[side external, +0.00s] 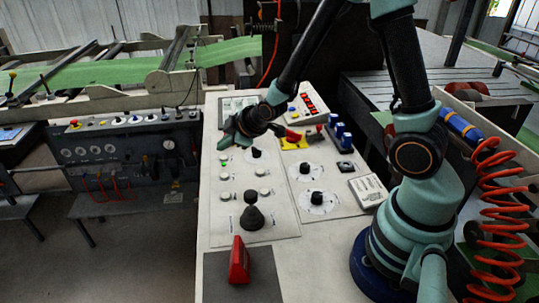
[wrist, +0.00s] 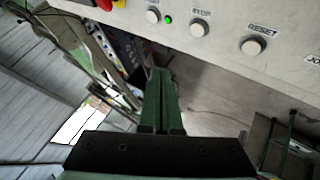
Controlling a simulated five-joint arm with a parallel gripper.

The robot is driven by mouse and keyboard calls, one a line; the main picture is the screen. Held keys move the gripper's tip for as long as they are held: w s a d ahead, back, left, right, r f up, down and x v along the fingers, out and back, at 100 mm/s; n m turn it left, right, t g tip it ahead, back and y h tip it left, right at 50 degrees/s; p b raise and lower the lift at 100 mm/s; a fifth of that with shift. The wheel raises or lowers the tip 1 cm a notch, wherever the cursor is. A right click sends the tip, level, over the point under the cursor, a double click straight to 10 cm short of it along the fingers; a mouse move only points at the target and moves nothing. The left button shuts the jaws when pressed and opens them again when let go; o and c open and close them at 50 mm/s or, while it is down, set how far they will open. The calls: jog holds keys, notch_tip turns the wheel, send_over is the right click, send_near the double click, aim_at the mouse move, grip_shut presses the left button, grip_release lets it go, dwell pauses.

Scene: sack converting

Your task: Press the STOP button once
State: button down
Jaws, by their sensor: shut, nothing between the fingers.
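In the wrist view, the STOP button (wrist: 200,29) is a round, pale cap in a dark ring, its label printed above it. It sits near the edge of a pale panel. My gripper (wrist: 160,72) is shut and empty. Its green fingertips lie below and left of the STOP button in that picture, with a visible gap between. In the side external view, my gripper (side external: 224,141) hangs at the left edge of the white control table, near a small green light. Labels there are too small to tell which button is STOP.
The RESET button (wrist: 252,46) is right of STOP; another pale button (wrist: 153,16) and a lit green lamp (wrist: 168,19) are left. A red mushroom button (wrist: 105,3) is partly cut off. A black knob (side external: 252,216) and a red block (side external: 239,262) stand on the table.

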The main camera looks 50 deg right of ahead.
jog(key=shift+f, duration=4.3)
jog(key=shift+r, duration=3.4)
